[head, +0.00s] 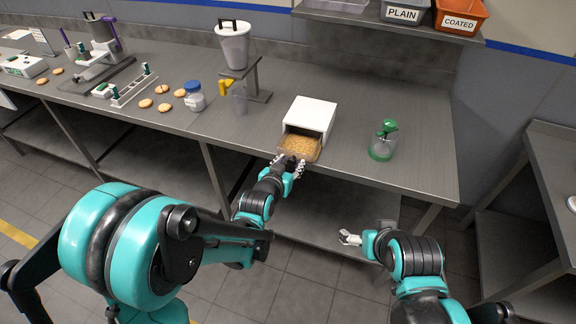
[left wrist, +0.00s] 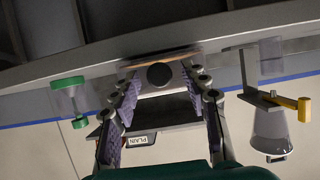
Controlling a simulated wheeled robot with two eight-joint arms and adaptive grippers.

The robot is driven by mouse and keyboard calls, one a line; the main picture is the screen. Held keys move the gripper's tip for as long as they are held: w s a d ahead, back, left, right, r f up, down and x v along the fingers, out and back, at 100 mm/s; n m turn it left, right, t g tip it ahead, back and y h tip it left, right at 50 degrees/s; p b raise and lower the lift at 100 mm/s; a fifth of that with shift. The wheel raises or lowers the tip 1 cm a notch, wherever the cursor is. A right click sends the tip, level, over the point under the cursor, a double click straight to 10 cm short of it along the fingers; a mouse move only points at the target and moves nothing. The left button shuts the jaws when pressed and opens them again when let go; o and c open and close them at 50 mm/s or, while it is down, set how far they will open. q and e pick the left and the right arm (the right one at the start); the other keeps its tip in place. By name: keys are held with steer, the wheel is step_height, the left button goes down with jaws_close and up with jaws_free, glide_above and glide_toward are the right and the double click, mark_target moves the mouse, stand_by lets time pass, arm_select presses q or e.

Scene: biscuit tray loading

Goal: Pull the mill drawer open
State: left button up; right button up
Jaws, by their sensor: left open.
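The mill is a white box (head: 312,114) on the counter in the head view. Its drawer (head: 313,155) stands out of the front, and tan crumb-like contents show inside. In the left wrist view, which is upside down, the drawer has a round dark knob (left wrist: 159,75). My left gripper (head: 290,162) is at the drawer front. In the left wrist view its fingers (left wrist: 161,86) are open, one on each side of the knob, with gaps between. My right gripper (head: 349,238) is away from the mill, below the counter's front edge; its finger opening is too small to judge.
The counter (head: 420,130) is clear at the far right.

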arm_select(q)
steer(key=v, duration=1.2)
stand_by(0.3)
steer(key=s+a+f+n+g+y, duration=0.1)
steer(key=s+a+n+g+y, duration=0.2)
steer(key=s+a, duration=1)
steer(key=s+g+y, duration=0.1)
steer(key=g, duration=0.1)
steer(key=shift+s+f+n+g, duration=0.15)
steer(key=shift+s+n+g, duration=0.15)
steer(key=shift+s+g, duration=0.1)
stand_by(1.1)
